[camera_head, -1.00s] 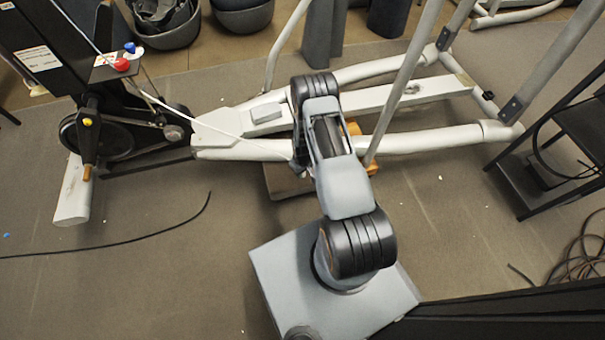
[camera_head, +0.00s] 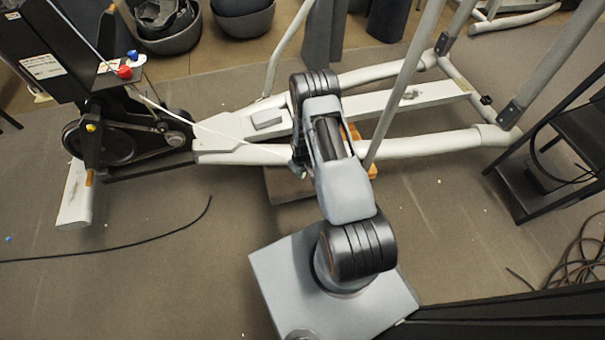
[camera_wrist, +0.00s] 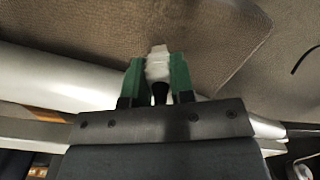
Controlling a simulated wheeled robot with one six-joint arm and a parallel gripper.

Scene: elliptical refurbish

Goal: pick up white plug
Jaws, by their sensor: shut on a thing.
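The white plug (camera_wrist: 157,66) is between the green fingers of my gripper (camera_wrist: 158,78) in the wrist view. The gripper is shut on it. The plug's tip sticks out past the fingertips, and a dark part shows at its base between the fingers. In the head view my arm reaches over the elliptical machine and hides most of the gripper and plug. A thin white cord (camera_head: 222,135) runs from the machine's left end towards my gripper.
The elliptical's pale frame (camera_head: 425,145) spans the middle. A black shelf (camera_head: 575,140) stands at right with coiled cables (camera_head: 578,255) below it. A red knob (camera_head: 124,72) and blue knob (camera_head: 132,55) sit upper left. A black cable (camera_head: 130,248) lies on open floor.

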